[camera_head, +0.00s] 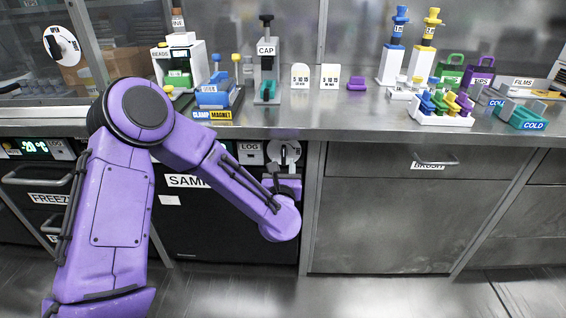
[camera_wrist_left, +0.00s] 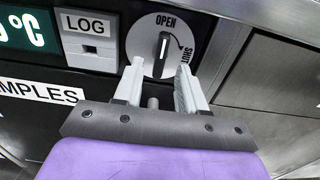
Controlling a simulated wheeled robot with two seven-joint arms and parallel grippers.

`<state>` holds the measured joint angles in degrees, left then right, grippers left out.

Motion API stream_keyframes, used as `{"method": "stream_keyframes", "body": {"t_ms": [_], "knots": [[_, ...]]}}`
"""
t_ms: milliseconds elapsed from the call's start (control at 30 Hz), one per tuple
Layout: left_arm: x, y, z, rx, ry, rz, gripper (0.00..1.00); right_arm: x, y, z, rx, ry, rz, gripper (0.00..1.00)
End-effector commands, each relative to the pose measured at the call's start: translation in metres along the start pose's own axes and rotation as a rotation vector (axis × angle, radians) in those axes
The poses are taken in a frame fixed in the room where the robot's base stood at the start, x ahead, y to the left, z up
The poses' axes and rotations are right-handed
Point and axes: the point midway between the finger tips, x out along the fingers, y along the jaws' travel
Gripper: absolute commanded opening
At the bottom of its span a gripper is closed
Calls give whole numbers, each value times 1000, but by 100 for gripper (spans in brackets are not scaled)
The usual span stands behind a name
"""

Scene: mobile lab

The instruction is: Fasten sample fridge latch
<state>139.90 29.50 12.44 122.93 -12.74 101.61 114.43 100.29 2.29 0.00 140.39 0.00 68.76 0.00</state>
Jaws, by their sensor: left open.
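The sample fridge (camera_head: 215,225) is the dark-fronted unit under the counter, labelled "SAMPLES", partly hidden by my left arm. Its latch is a round white dial (camera_head: 292,150) at the front's upper right. In the left wrist view the latch's black knob (camera_wrist_left: 162,46) stands nearly upright, its white mark toward "OPEN". A curved arrow runs to "SHUT" at the right. My left gripper (camera_wrist_left: 160,72) is open, its two pale fingers just below and to either side of the knob. Whether they touch the dial I cannot tell. My right gripper is out of view.
A "LOG" panel (camera_wrist_left: 87,40) and a green display (camera_wrist_left: 27,33) sit left of the dial. The counter edge (camera_head: 400,133) runs above. A "BRUSH" drawer (camera_head: 440,160) is to the right. The floor in front is clear.

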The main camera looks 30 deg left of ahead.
Motion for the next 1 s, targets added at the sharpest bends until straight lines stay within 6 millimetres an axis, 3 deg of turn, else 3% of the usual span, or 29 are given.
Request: {"method": "stream_keyframes", "body": {"t_ms": [200, 500, 533, 633, 667, 1000], "knots": [[33, 0, -1, 3, 1, 0, 40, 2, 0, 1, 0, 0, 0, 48], [39, 0, -1, 4, 2, -1, 40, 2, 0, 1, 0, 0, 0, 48], [39, 0, -1, 4, 2, -1, 37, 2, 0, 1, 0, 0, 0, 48], [39, 0, -1, 4, 2, -1, 5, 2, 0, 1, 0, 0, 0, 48], [39, 0, -1, 4, 2, -1, 0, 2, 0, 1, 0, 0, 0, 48], [38, 0, -1, 30, 2, -1, 0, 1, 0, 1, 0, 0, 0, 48]]}}
